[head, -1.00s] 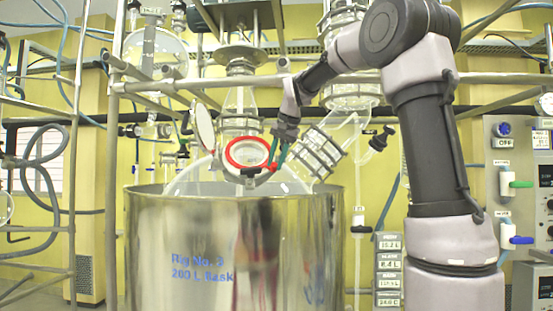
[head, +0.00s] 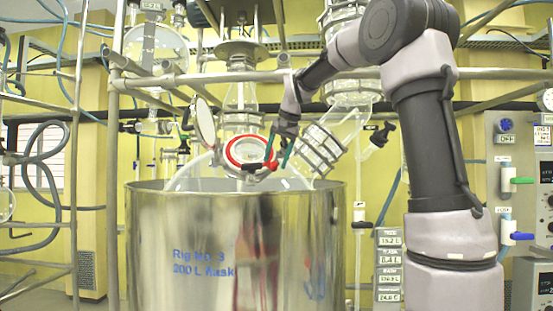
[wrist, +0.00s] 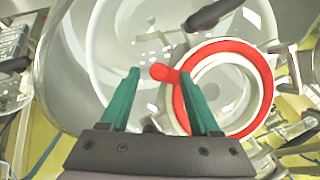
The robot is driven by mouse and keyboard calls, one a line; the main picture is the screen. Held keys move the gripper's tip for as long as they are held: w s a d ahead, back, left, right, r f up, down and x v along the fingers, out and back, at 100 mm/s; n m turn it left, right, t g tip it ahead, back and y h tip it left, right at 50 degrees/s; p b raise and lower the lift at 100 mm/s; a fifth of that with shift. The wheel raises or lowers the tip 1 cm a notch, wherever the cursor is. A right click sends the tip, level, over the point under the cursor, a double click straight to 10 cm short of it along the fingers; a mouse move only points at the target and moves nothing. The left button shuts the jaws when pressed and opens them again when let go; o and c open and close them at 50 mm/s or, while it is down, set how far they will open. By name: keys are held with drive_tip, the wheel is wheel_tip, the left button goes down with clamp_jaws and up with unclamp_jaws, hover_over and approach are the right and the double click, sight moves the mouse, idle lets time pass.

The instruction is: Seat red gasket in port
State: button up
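The red gasket (wrist: 265,80) is a flat ring with a short tab. In the wrist view it lies against the pale round port (wrist: 205,88), around its opening; I cannot tell whether it is fully seated all round. The head view shows the gasket (head: 231,150) on the port (head: 252,149) above the steel vessel. My gripper (wrist: 160,76) is open, its green fingers apart, with the gasket's tab between or just beyond the fingertips. In the head view my gripper (head: 277,163) is at the right side of the ring.
A hinged round lid (head: 205,121) stands open left of the port. A clamped glass neck (head: 318,150) rises close to the right of my gripper. The steel vessel (head: 200,225) lies below. Metal rails (head: 180,88) cross behind. A dark handle (wrist: 212,14) shows near the port.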

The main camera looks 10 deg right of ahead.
drive_tip(key=v, duration=1)
drive_tip(key=shift+s+r, duration=0.2)
drive_tip(key=shift+r, duration=0.15)
